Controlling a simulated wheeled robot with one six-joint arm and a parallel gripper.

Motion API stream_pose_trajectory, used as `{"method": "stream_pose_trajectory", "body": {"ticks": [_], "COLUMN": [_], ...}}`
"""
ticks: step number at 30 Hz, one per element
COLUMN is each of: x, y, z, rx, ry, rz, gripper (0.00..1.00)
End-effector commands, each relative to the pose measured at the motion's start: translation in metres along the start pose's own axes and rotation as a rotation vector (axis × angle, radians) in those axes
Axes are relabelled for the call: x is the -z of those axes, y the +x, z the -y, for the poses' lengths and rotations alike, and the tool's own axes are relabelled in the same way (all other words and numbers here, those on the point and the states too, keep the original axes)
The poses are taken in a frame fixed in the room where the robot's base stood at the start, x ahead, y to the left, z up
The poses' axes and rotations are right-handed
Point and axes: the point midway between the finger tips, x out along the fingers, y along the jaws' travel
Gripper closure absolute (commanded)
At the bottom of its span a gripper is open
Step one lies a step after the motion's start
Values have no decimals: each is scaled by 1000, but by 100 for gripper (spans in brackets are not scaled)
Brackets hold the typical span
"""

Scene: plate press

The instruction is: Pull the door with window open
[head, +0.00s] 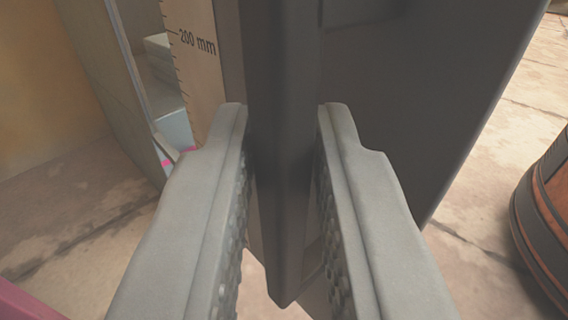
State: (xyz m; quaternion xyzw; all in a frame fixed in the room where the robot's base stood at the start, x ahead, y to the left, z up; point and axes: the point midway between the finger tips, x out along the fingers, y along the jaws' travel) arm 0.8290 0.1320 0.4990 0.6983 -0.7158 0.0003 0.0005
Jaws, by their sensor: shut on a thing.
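A dark grey door (420,90) fills the upper middle and right of the head view. Its near vertical edge or handle bar (282,120) runs down between the fingers of my gripper (284,125). The two grey fingers stand on either side of this dark bar and are shut on it. I cannot tell whether the bar is a handle or the door's own edge. No window shows clearly in this view. The bar's lower end is visible between the fingers, above the floor.
Left of the door is a light strip marked "200 mm" (197,42), beside a grey panel (105,80) and pale stacked blocks (168,85). A wooden barrel-like thing (545,205) stands at the right edge. Tiled floor (480,190) lies bare between door and barrel.

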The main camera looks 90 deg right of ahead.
Motion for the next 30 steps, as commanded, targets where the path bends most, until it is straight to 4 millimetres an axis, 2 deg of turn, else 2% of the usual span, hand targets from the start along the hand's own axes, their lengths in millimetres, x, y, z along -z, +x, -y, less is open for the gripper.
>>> {"method": "stream_pose_trajectory", "body": {"ticks": [1, 8, 9, 11, 30], "x": [1, 1, 1, 1, 0], "y": [5, 6, 6, 5, 3], "z": [3, 3, 3, 2, 0], "rx": [-3, -3, -3, -3, 2], "ry": [3, 3, 3, 3, 0], "rz": [0, 0, 0, 0, 0], "gripper": [100, 100, 78, 66, 66]}}
